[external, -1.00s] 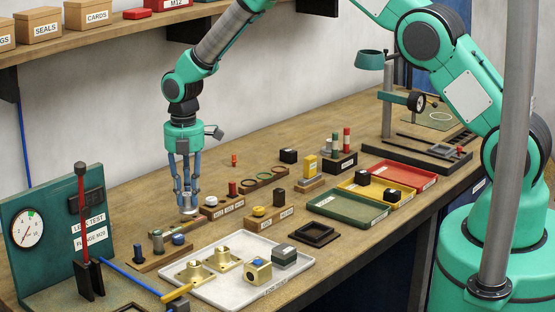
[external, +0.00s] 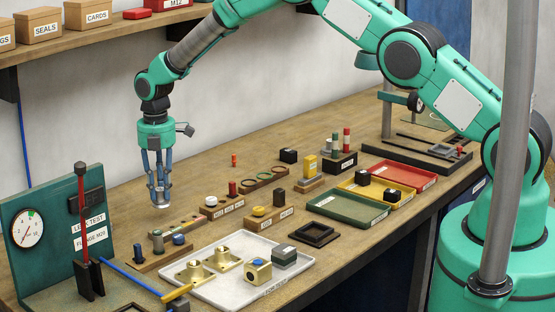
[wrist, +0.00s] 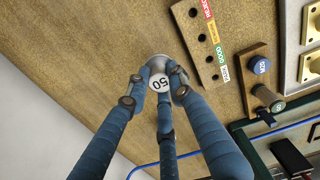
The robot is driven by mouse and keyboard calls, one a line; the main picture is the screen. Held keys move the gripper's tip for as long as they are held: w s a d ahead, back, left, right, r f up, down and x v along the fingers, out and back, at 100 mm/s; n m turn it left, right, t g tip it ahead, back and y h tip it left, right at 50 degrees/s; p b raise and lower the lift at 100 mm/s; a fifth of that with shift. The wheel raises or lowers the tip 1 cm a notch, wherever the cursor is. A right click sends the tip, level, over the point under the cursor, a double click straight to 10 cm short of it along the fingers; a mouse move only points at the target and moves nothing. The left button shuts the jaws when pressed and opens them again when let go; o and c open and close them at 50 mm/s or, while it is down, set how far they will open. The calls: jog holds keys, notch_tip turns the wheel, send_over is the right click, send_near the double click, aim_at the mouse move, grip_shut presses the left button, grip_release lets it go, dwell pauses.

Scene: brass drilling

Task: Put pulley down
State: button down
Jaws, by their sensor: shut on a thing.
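The pulley (external: 161,206) is a small silver round piece held at the tips of my gripper (external: 160,195). In the wrist view the pulley (wrist: 158,62) shows a white face marked 50, with three blue fingers closed around it. My gripper (wrist: 158,88) points down at a bare part of the wooden bench (external: 125,200), behind the labelled wooden rack. I cannot tell whether the pulley touches the bench or is slightly above it.
The labelled rack (wrist: 212,55) has empty holes and lies close by. A wooden block (external: 174,250) with a grey and a blue-topped piece stands nearer the front. A white tray (external: 225,291) holds brass parts. The leak test stand (external: 50,265) is at left.

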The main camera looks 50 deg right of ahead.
jog(key=shift+w+a+f, duration=0.1)
jog(key=shift+w+a, duration=0.05)
jog(key=shift+w, duration=1)
jog(key=shift+w+a+f, duration=0.1)
jog(key=shift+w+a, duration=0.1)
jog(key=shift+w, duration=0.9)
jog(key=shift+w+a+f, duration=0.1)
jog(key=shift+w+a, duration=0.05)
jog(key=shift+w, duration=1)
jog(key=shift+f, duration=0.1)
jog(key=shift+f+p, duration=0.3)
jog(key=shift+f, duration=1.35)
jog(key=shift+f, duration=0.2)
jog(key=c, duration=1.5)
grip_release()
jog(key=shift+r, duration=0.15)
jog(key=shift+r, duration=3.8)
